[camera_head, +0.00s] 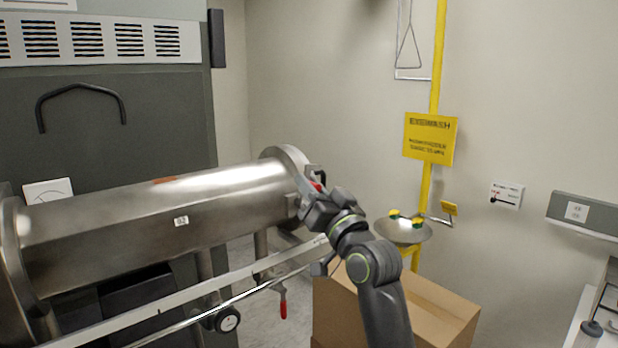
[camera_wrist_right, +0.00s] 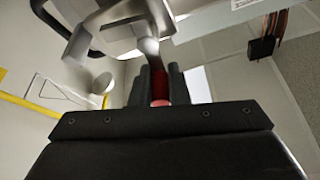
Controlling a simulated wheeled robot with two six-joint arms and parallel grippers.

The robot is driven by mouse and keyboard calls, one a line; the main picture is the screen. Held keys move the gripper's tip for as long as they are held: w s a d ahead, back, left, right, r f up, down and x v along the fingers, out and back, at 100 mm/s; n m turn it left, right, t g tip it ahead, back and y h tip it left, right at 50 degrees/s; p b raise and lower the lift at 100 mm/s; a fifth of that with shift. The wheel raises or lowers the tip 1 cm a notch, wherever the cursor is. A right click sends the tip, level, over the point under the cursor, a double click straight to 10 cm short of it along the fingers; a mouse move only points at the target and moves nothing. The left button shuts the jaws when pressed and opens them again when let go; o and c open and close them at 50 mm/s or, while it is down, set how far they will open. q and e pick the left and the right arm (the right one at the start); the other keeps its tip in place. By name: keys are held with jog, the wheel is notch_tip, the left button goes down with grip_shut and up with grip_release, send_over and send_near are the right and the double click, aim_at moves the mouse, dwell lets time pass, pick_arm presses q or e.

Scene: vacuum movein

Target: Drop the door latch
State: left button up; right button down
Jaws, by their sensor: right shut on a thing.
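The door latch (camera_wrist_right: 157,78) has a red handle, seen upright between my fingers in the right wrist view. In the head view a little of the red handle (camera_head: 317,187) shows at the right end of the steel vacuum chamber (camera_head: 190,205). My right gripper (camera_head: 312,197) is at that end flange, and its fingers (camera_wrist_right: 157,85) are shut on the red handle in the wrist view. The latch's lower part is hidden by the gripper body. My left gripper is in neither view.
A cardboard box (camera_head: 425,305) stands below my right arm. A yellow eyewash station (camera_head: 403,230) is behind it by the wall. A long pale rail (camera_head: 190,295) crosses in front of the chamber. A second red handle (camera_head: 283,303) hangs below the chamber.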

jog(key=shift+w+d+r+m+h+p, duration=0.15)
jog(key=shift+m+h+p, duration=0.4)
jog(key=shift+m, duration=0.55)
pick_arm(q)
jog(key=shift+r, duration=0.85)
pick_arm(e)
jog(key=shift+w+d+f+m+h, duration=0.15)
jog(key=shift+m+h, duration=0.2)
jog(key=shift+m, duration=0.4)
jog(key=shift+w+d+f+m+h, duration=0.1)
jog(key=shift+d+m+h, duration=0.2)
jog(key=shift+m, duration=0.5)
jog(key=shift+w+d+f+m+h, duration=0.15)
jog(key=shift+m+h, duration=0.25)
jog(key=shift+m, duration=0.35)
jog(key=shift+s+a, duration=0.1)
jog(key=c, duration=1.4)
grip_release()
